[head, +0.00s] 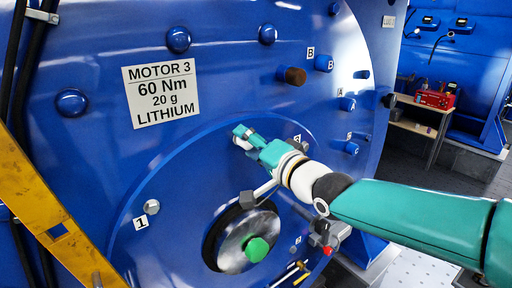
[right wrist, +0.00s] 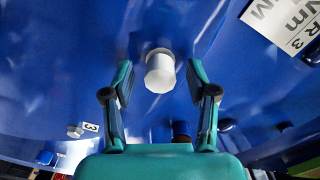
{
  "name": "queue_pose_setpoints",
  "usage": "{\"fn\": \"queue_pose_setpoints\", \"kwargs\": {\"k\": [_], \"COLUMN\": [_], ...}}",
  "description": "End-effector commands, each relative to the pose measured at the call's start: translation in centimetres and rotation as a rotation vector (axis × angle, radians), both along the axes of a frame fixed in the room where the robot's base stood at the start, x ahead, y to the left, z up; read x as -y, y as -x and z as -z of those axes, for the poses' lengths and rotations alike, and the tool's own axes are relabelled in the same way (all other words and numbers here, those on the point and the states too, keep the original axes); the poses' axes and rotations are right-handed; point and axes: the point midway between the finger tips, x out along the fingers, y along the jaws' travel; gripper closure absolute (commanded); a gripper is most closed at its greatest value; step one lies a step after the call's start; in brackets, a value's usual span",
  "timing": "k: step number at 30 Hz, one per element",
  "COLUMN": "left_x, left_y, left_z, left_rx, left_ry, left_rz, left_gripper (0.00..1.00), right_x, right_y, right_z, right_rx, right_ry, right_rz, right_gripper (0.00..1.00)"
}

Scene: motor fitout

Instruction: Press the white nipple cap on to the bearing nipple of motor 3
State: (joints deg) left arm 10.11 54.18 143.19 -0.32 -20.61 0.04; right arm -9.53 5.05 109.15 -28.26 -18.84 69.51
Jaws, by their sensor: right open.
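Motor 3 (head: 225,65) is a big blue end face with a label plate (head: 160,93) reading "MOTOR 3, 60 Nm, 20 g, LITHIUM". My right gripper (head: 243,137) reaches in from the right, close to this face. In the right wrist view its two fingers stand apart. The white cap (right wrist: 160,75) sticks out from the blue face between them, with a gap on each side. A greyish collar shows at its base; the nipple itself is hidden, and I cannot tell how fully the cap sits. My left gripper is not in view.
A shaft end with a green centre (head: 257,250) is below my right gripper. Blue plugs and a brown plug (head: 291,75) stick out above right. A yellow beam (head: 45,215) crosses the lower left. A bench with a red box (head: 436,99) stands behind at right.

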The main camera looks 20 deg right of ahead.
Motion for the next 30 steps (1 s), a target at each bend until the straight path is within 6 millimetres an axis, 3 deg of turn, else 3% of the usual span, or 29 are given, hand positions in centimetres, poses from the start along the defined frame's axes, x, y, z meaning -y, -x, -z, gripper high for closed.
{"fn": "queue_pose_setpoints", "kwargs": {"k": [5,21,30], "left_x": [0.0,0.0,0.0], "left_y": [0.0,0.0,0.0], "left_z": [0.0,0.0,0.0], "left_rx": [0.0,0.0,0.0], "left_ry": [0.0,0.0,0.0], "left_rz": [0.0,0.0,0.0], "left_gripper": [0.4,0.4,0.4], "right_x": [0.6,3.8,4.0], "right_y": [1.3,10.2,11.2], "right_z": [-0.1,-0.1,0.0], "right_rx": [0.001,0.001,0.0], "right_ry": [0.0,0.001,0.0], "right_rz": [0.002,0.002,-0.001], "right_gripper": [0.42,0.42,0.42]}}
